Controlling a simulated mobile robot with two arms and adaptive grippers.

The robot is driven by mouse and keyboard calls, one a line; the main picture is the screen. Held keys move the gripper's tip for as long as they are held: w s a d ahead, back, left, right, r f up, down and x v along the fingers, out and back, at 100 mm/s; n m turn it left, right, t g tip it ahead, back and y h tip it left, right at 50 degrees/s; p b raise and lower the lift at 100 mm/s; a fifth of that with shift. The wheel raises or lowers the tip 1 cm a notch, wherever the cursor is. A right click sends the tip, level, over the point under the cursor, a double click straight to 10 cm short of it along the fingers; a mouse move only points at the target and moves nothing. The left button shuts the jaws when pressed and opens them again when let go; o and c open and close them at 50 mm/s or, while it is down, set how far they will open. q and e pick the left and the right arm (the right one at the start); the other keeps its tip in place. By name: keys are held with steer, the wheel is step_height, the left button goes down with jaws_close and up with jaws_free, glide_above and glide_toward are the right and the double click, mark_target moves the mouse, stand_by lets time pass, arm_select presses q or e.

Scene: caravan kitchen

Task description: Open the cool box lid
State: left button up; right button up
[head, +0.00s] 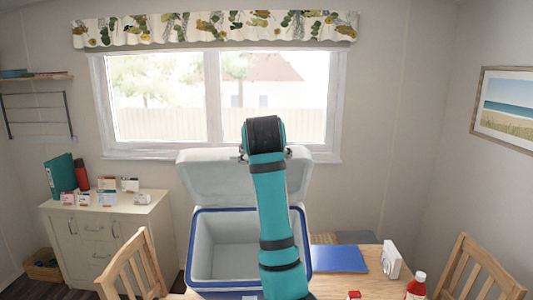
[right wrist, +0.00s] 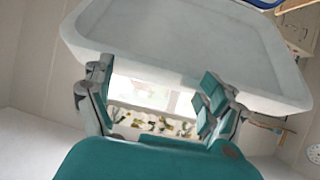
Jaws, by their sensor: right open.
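The cool box (head: 195,245) stands on the table with a blue rim and a pale, empty-looking inside. Its white lid (head: 205,175) is raised at the back, standing up and tilted, so the box is open. The lid fills the upper part of the right wrist view (right wrist: 190,40). My right gripper (right wrist: 157,88) is open, its two fingers apart at the lid's edge. I cannot tell whether they touch it. In the head view my right arm crosses in front of the box and lid and hides most of the gripper. My left gripper is not in view.
On the table (head: 375,283), a blue mat (head: 338,258), a white box-shaped item (head: 391,259) and a red bottle (head: 416,287) lie right of the cool box. Wooden chairs stand left (head: 140,265) and right (head: 480,270). A window (head: 170,100) is behind the lid.

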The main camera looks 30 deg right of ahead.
steer(key=shift+s+r, duration=0.15)
steer(key=shift+r, duration=0.55)
step_height(320, 180, up, 19)
steer(key=s+a, duration=0.1)
steer(key=s, duration=0.1)
steer(key=shift+a, duration=0.15)
stand_by(1.6)
steer(key=shift+f, duration=0.1)
